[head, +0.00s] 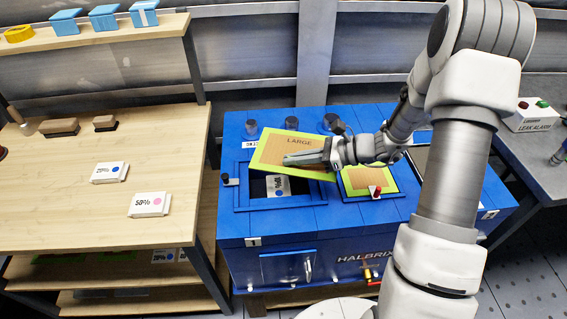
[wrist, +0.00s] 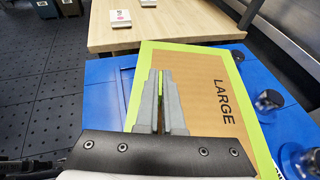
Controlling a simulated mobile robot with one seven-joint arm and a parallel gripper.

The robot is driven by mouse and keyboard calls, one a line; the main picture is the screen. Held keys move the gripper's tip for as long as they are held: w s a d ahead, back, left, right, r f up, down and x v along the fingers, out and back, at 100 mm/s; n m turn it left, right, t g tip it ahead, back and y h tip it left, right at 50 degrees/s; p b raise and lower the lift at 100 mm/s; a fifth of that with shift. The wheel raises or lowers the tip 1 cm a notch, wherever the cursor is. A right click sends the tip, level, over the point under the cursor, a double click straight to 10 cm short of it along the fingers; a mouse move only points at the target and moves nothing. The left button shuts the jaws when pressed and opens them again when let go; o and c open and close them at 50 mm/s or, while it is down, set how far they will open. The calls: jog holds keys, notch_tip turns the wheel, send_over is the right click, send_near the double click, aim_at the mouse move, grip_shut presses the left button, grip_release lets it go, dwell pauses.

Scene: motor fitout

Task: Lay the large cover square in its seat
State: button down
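The large cover (head: 268,153) is a tan panel with a lime-green border, marked LARGE. It is held tilted above the blue machine box (head: 290,232), over the back part of the rectangular opening (head: 246,199) on the left of its top. My gripper (head: 290,159) is shut on the cover, its fingers lying along the panel. The cover (wrist: 195,75) also shows in the wrist view, with a green strip between the fingertips (wrist: 160,75). A white carton (head: 278,185) with a dark mark shows inside the opening. The cover hides the opening's back edge.
A black knob (head: 226,179) stands at the opening's left. Dark cylinders (head: 291,123) line the box's back. A wooden bench (head: 75,205) stands left, a grey table (head: 535,150) right.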

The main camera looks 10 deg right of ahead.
aim_at(286, 168)
jog(key=a+n+g+b, duration=0.1)
jog(key=a+r+n+g+b, duration=0.1)
jog(key=s+a+n+g+b, duration=0.1)
jog(key=a+g, duration=0.1)
jog(key=shift+r+n+y, duration=0.3)
jog(key=shift+r+n, duration=0.05)
jog(key=shift+n, duration=0.05)
notch_tip(286, 168, down, 5)
jog(key=b, duration=0.4)
jog(key=shift+r, duration=0.15)
jog(key=shift+d+r, duration=0.1)
jog(key=shift+f, duration=0.25)
dwell(0.5)
jog(key=shift+f+b, duration=0.6)
jog(key=shift+f, duration=0.95)
jog(key=shift+f, duration=0.25)
jog(key=shift+f+b, duration=0.5)
jog(key=shift+f, duration=0.25)
jog(key=shift+f, duration=0.75)
dwell(1.8)
